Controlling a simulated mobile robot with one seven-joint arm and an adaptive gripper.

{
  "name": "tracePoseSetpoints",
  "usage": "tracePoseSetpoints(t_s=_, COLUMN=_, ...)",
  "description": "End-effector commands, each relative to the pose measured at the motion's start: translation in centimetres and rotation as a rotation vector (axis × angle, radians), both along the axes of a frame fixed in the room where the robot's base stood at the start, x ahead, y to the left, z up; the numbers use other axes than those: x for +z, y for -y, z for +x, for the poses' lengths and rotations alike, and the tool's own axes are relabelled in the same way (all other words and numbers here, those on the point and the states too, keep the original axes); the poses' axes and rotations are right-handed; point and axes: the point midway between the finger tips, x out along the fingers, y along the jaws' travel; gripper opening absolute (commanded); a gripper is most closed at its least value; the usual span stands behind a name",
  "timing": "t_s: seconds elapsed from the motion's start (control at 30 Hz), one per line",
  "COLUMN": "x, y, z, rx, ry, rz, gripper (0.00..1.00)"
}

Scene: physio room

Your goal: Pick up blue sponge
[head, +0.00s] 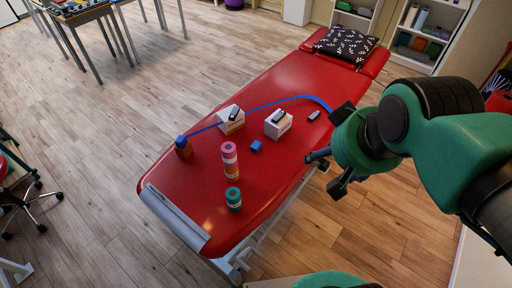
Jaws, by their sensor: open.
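A small blue block (256,146), which looks like the blue sponge, lies on the red treatment table (290,82) between two white boxes and a pink roll. Another small blue piece (181,141) sits on a brown block (184,151) at the table's left edge, by the end of a blue strap. My gripper (328,170) is at the table's right edge, to the right of the blue block and apart from it. Its fingers are spread and nothing shows between them.
White boxes (230,127) (272,131) with dark items on top stand behind the blue block. A pink-and-orange roll stack (230,161) and a teal roll (233,199) stand in front. The blue strap (262,106) crosses behind. A patterned pillow (346,46) lies at the far end.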

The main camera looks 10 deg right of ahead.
Motion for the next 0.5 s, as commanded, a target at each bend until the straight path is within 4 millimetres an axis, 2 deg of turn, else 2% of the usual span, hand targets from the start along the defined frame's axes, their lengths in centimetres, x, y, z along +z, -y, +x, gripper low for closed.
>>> tracePoseSetpoints(t_s=0.17, x=0.2, y=-0.2, z=1.9, rx=0.032, ry=-0.018, rz=-0.009, gripper=0.66)
tracePoseSetpoints(t_s=0.27, x=0.4, y=-0.5, z=3.7, rx=0.064, ry=-0.032, rz=-0.018, gripper=0.66)
tracePoseSetpoints(t_s=0.5, x=0.3, y=-1.2, z=9.4, rx=0.163, ry=-0.074, rz=-0.046, gripper=0.66)
